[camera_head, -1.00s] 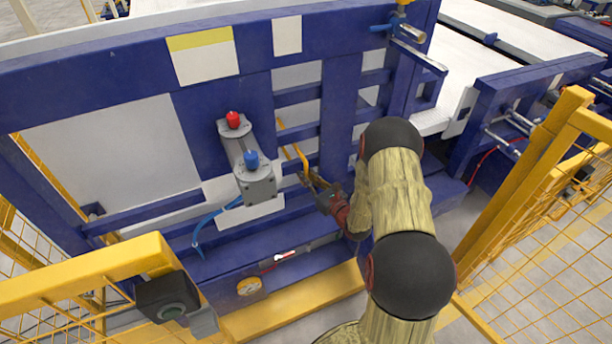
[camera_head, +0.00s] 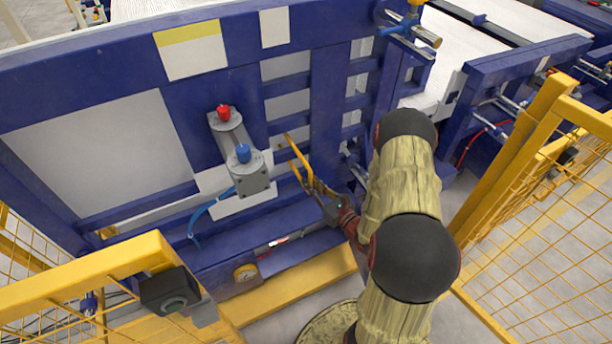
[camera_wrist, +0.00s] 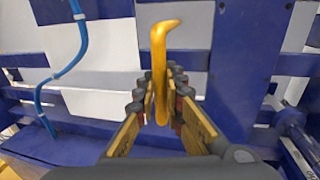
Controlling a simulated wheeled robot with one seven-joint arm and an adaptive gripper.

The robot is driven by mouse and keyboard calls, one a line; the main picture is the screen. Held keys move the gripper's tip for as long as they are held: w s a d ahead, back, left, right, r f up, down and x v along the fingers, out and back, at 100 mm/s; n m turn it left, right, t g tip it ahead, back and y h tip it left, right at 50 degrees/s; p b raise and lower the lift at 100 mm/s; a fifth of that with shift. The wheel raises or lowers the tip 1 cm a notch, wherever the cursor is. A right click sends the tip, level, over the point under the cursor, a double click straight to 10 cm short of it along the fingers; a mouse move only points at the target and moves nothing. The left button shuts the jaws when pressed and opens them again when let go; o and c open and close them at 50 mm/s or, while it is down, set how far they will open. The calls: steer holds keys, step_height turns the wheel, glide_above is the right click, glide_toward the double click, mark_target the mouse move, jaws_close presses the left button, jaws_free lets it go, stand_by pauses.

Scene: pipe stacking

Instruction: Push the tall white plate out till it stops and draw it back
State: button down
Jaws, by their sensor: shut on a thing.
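My gripper (camera_head: 326,192) is shut on a yellow hooked bar (camera_head: 297,160) in front of the blue frame. In the wrist view, the bar (camera_wrist: 159,75) stands upright between the two fingers of my gripper (camera_wrist: 160,95), its bent tip pointing right. White plate surfaces show behind the blue frame: a large one (camera_head: 100,150) at left and smaller parts (camera_head: 287,104) between the blue bars near the gripper. In the wrist view, white surface (camera_wrist: 190,38) lies behind the hook. I cannot tell which is the tall plate, nor whether the bar touches it.
A grey cylinder (camera_head: 240,165) with red and blue knobs is mounted left of the gripper; a blue hose (camera_head: 208,209) runs from it. Yellow mesh fences (camera_head: 540,200) stand right and left (camera_head: 90,285). A yellow beam (camera_head: 290,292) lies low in front.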

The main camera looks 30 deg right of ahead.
steer(key=shift+s+f, duration=0.1)
steer(key=shift+s, duration=0.05)
steer(key=c, duration=2.3)
jaws_free()
steer(key=shift+o, duration=0.5)
steer(key=shift+s, duration=0.2)
steer(key=o, duration=0.3)
steer(key=shift+w, duration=0.1)
steer(key=s, duration=1.2)
steer(key=shift+d, duration=0.45)
